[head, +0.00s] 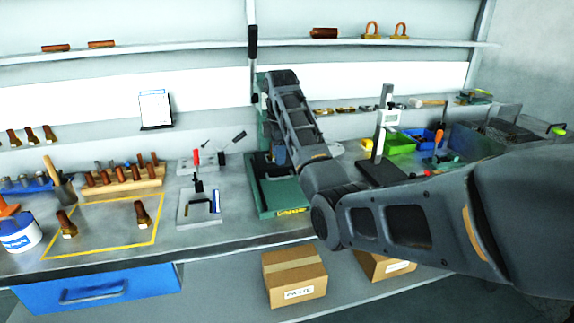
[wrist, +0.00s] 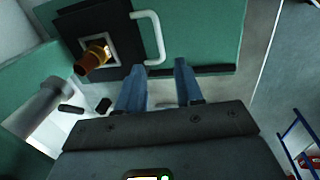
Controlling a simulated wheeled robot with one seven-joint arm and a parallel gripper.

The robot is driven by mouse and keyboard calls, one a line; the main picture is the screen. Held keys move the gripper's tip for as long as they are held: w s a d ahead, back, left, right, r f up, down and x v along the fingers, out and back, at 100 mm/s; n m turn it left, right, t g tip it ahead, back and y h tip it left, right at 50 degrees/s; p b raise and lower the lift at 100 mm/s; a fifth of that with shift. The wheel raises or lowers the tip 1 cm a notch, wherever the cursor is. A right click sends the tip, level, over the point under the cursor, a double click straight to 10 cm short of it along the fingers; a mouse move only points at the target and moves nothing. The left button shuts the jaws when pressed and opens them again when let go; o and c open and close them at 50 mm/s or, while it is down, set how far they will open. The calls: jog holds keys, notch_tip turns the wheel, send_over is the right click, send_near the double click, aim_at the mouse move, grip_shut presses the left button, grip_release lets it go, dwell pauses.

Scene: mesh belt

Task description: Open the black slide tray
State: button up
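The black slide tray (wrist: 123,32) shows at the upper left of the wrist view, on a green base (wrist: 205,32). It carries a square metal frame with a copper-and-brass part (wrist: 92,58) in it. A white U-shaped handle (wrist: 158,36) stands on the tray's right side. My gripper (wrist: 159,64) is open, its two blue fingers apart with nothing held between them. The fingertips appear just below the handle in the picture; contact cannot be told. In the head view the green press (head: 282,196) stands on the bench, and my arm hides the gripper and tray.
A grey cylinder (wrist: 40,105) stands left of my gripper in the wrist view. On the bench, a grey fixture (head: 199,207) is left of the press and a stand with a black base (head: 383,172) is right. A yellow-outlined area (head: 105,228) holds two bolts.

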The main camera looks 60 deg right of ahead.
aim_at(279, 178)
jog(key=shift+w+d+f+p, duration=0.15)
jog(key=shift+d+f+p, duration=0.05)
jog(key=shift+f, duration=1.05)
jog(key=shift+w+d+f+p, duration=0.1)
jog(key=shift+d+f+p, duration=0.05)
jog(key=shift+f, duration=1.1)
jog(key=shift+w+d+f+p, duration=0.15)
jog(key=shift+d+f+p, duration=0.05)
jog(key=shift+f, duration=1.05)
grip_shut()
